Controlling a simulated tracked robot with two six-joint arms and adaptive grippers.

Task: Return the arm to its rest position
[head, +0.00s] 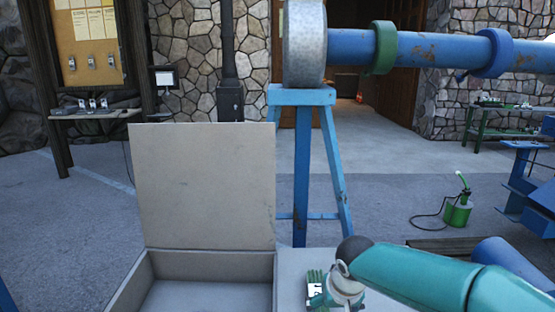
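My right arm (430,275) comes in from the lower right, teal with a dark rounded joint. Its pale wrist end (345,285) hangs at the bottom edge, over or beside a grey surface to the right of the open box. I cannot make out the fingertips or whether they hold anything. A small green piece (315,283) shows just left of the wrist; I cannot tell what it is or whether the wrist touches it. My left arm and gripper are out of view.
An open grey box (205,258) with its lid (205,187) raised stands in front. Behind it, a blue trestle (302,150) carries a metal reel disc (304,42) and blue pipe (435,49). A green can (458,214) stands on open floor at right.

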